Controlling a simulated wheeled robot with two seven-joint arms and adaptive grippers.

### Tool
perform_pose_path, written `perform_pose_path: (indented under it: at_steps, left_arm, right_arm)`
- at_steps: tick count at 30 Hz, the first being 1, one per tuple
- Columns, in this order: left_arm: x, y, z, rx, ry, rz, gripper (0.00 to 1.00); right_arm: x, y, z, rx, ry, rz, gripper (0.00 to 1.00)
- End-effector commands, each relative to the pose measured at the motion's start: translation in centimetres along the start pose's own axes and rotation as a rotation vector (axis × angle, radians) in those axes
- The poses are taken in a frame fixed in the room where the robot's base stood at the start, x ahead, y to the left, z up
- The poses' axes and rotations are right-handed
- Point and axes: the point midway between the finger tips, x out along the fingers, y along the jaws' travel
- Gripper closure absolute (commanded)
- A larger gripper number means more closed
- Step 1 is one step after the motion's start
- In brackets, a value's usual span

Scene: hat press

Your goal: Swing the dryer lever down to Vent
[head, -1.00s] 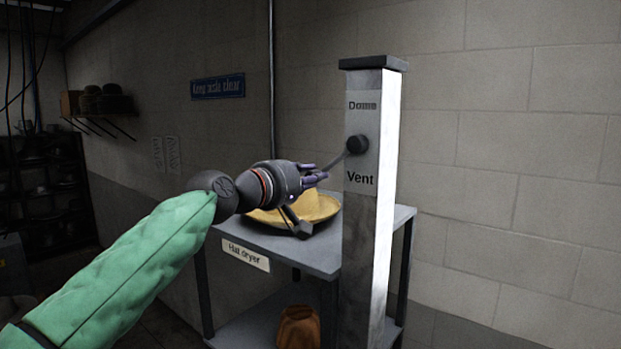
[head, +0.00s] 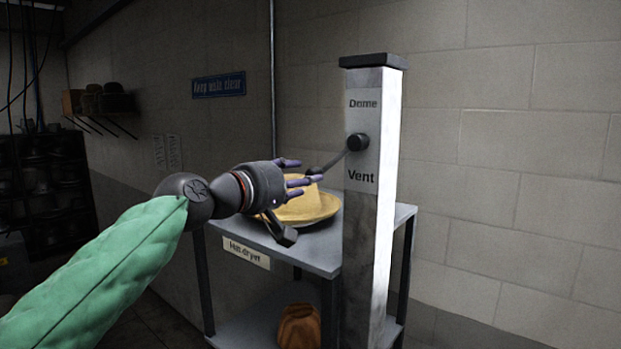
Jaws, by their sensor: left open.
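The dryer lever (head: 334,163) is a thin dark arm on a round black hub (head: 357,142) on the grey post (head: 367,220). It points left and slightly down, ending in a dark knob (head: 314,171). The post's plate reads "Dome" (head: 363,104) above the hub and "Vent" (head: 361,177) below it. My left gripper (head: 308,180) is open, its purple-tipped fingers pointing right. In the picture the fingers lie just left of and around the knob; I cannot tell whether they touch it. My right gripper is not in view.
A straw hat (head: 312,207) sits on the grey table (head: 319,257) labelled "Hat dryer" (head: 246,254), behind my left gripper. A brown hat (head: 299,327) is on the lower shelf. A wall rack with hats (head: 104,101) is at the back left. Open space lies right of the post.

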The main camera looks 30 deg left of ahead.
Motion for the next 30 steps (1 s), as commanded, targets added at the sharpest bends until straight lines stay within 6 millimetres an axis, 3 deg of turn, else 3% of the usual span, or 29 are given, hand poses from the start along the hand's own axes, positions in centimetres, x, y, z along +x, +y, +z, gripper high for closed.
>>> perform_pose_path:
  at_steps: [6, 12, 30]
  left_arm:
    - [-4.4, 0.0, 0.0, 0.000, 0.001, 0.000, 0.50]
    - [-6.7, -0.1, 0.1, -0.001, 0.000, -0.002, 0.50]
    - [-7.3, -0.1, 0.1, 0.000, -0.002, -0.002, 0.50]
  right_arm:
    - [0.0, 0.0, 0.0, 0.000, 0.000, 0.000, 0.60]
    - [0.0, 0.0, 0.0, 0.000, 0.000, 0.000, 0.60]
    - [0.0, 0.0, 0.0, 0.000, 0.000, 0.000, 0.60]
